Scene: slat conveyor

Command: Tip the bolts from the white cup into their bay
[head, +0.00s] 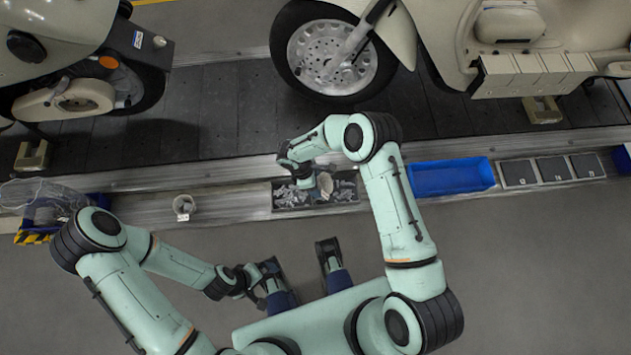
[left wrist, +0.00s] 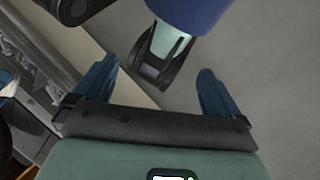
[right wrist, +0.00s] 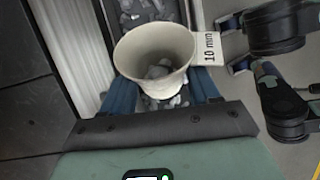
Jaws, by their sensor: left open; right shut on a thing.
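The white cup (right wrist: 158,55) with a "10 mm" tag is between the blue fingers of my right gripper (right wrist: 163,98), which is shut on it. Several grey bolts (right wrist: 157,72) show inside the cup. In the head view the cup (head: 325,184) is tilted above the middle of the bolt tray, with its outer end partly hidden by my arm. The tray has a left bay (head: 289,196) and a right bay (head: 346,191), both with grey bolts in them. My left gripper (left wrist: 155,92) is open and empty, away from the tray near my base.
A second small cup (head: 184,206) stands on the ledge left of the tray. A clear bag (head: 40,195) lies farther left. A blue bin (head: 451,177) and dark labelled boxes (head: 551,169) stand to the right. Scooters (head: 340,50) sit on the conveyor behind.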

